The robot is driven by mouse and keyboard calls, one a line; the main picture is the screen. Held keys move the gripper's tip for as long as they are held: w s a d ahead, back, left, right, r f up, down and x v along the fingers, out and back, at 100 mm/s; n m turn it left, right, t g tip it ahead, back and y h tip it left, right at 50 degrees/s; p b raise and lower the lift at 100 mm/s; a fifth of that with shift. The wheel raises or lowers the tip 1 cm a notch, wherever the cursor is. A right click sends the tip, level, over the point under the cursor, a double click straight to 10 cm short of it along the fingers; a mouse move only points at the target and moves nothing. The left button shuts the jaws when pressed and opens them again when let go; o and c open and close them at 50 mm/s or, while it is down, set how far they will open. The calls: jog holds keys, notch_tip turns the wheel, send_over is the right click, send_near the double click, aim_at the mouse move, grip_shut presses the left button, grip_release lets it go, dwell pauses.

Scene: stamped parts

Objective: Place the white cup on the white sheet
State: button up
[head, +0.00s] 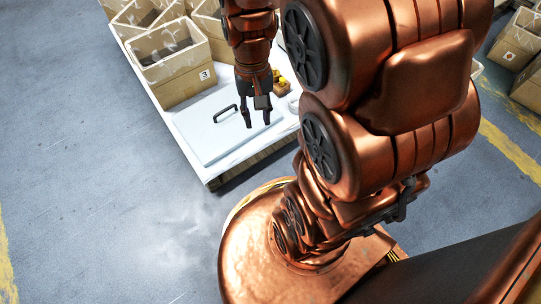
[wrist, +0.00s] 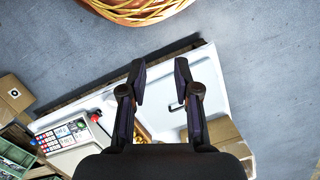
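The white sheet (head: 207,136) is a flat panel with a black handle, lying on a white-topped table in the head view. It shows partly in the wrist view, with its handle behind my right finger. My gripper (head: 256,120) points down over the right part of the sheet in the head view. In the wrist view my gripper (wrist: 160,82) has its two fingers apart, with nothing between the tips. I cannot make out the white cup in either view; my arm hides part of the table.
A cardboard box (head: 182,78) marked 3 stands behind the sheet, with other boxes further back. In the wrist view a control box with coloured buttons (wrist: 68,134) lies at left. Floor in front is clear.

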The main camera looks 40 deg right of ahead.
jog(key=s+a+r+n, duration=0.1)
jog(key=s+a+n, duration=0.1)
jog(key=s, duration=0.4)
jog(key=s+a+r+n+g+h, duration=0.1)
jog(key=s+a+r+n, duration=0.1)
jog(key=s, duration=0.4)
jog(key=shift+a+n, duration=0.4)
jog(key=shift+a, duration=0.25)
